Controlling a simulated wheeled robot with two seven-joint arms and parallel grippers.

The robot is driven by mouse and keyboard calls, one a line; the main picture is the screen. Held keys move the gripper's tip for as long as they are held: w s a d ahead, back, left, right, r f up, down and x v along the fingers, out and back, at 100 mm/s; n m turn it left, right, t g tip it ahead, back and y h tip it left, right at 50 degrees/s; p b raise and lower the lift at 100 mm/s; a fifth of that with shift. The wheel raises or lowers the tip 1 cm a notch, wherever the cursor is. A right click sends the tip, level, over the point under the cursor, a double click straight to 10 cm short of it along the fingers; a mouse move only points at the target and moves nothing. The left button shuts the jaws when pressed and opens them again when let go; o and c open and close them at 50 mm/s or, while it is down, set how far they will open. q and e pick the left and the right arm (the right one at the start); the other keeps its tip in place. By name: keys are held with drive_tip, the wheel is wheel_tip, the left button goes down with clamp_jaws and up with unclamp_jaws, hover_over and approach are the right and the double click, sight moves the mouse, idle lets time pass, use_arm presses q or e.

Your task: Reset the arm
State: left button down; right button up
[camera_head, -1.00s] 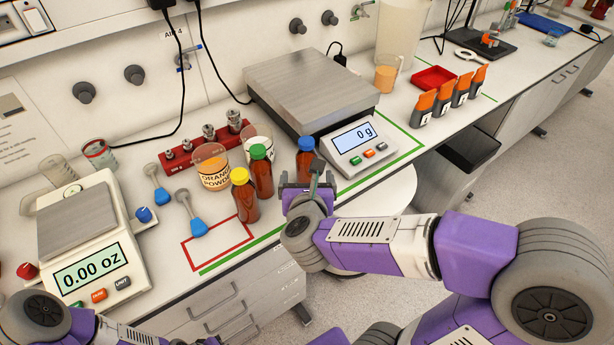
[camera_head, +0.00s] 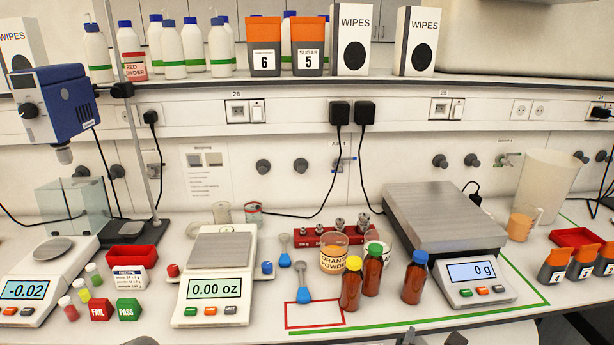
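Neither gripper shows clearly. Small dark parts of my arms poke in at the bottom edge, one at the left and two right of the middle. Whether the right-hand parts include fingertips I cannot tell. The bottles near those parts stand upright on the bench, apart from them: a yellow-capped brown bottle (camera_head: 351,287), a green-capped one (camera_head: 372,273) and a blue-capped one (camera_head: 414,282). No held object is visible.
A 0.00 oz scale (camera_head: 213,303) stands left of a red outlined square (camera_head: 320,324). A large 0 g scale (camera_head: 440,222) is at right. An orange powder beaker (camera_head: 334,256) stands behind the bottles. Orange-topped containers (camera_head: 582,262) line the right. A shelf (camera_head: 300,82) runs above.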

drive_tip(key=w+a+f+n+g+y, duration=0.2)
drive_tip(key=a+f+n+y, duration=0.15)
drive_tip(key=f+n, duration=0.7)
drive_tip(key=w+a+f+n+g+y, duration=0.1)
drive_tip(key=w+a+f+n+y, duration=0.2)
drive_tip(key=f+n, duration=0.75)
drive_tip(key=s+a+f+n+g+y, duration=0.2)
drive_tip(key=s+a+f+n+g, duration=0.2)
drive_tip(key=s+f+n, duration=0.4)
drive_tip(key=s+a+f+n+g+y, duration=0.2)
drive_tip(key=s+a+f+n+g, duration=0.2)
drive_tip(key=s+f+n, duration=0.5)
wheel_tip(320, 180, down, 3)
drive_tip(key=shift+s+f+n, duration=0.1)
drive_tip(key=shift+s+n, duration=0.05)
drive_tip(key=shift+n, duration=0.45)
